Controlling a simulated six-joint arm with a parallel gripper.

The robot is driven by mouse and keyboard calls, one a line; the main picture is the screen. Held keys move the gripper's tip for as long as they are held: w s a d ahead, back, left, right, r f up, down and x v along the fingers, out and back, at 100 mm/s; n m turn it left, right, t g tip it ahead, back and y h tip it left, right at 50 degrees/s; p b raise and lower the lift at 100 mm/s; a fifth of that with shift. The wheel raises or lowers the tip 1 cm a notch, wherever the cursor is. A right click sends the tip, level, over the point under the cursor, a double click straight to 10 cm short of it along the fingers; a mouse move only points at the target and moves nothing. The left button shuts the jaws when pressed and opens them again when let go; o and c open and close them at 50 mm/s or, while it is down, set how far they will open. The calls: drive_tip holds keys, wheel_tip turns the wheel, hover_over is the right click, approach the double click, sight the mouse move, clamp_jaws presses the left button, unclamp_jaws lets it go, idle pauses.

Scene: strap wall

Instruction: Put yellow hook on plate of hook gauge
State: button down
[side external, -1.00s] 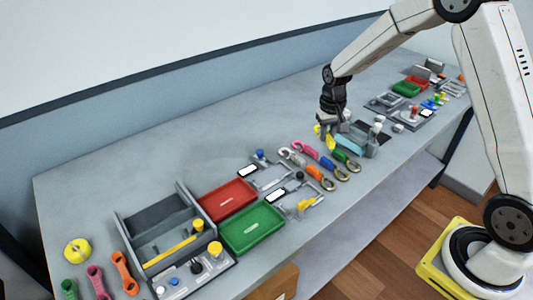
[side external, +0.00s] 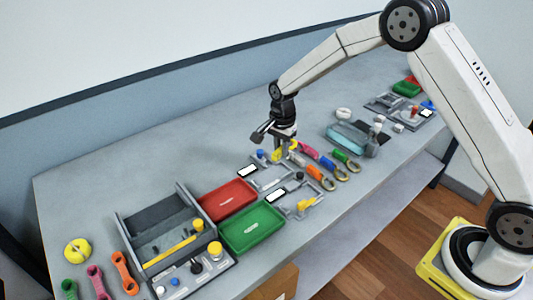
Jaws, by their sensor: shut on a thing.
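My gripper (side external: 286,146) is shut on the yellow hook (side external: 278,155) and holds it low over the bench, at the back edge of a grey fixture. This fixture (side external: 268,178) has a flat plate, a blue knob and a white display. A second, similar grey fixture (side external: 300,205) in front of it has a dark knob, a white display and a yellow piece. Which of the two is the hook gauge I cannot tell for sure. The fingertips partly hide the hook, and I cannot tell whether it touches the plate.
Several coloured hooks (side external: 327,163) lie close to the right of the fixtures. A red tray (side external: 228,199) and a green tray (side external: 253,228) stand to the left, beside a grey open box (side external: 128,237). The bench behind the trays is clear.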

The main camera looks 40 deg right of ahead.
sight(267, 179)
drive_tip(key=shift+w+a+f+m, duration=0.2)
drive_tip(key=shift+a+m, duration=0.35)
drive_tip(key=shift+a, duration=0.15)
drive_tip(key=shift+w+a+f+m, duration=0.25)
drive_tip(key=shift+a+m, duration=0.25)
drive_tip(key=shift+a, duration=0.2)
drive_tip(key=shift+w+a+f+m, duration=0.15)
drive_tip(key=shift+w+a+m, duration=0.05)
drive_tip(key=shift+a+m, duration=0.45)
drive_tip(key=shift+f, duration=0.15)
drive_tip(key=shift+f, duration=3)
drive_tip(key=shift+f, duration=0.2)
drive_tip(key=shift+c, duration=0.5)
unclamp_jaws()
drive_tip(key=shift+r, duration=0.15)
drive_tip(key=shift+r, duration=2.85)
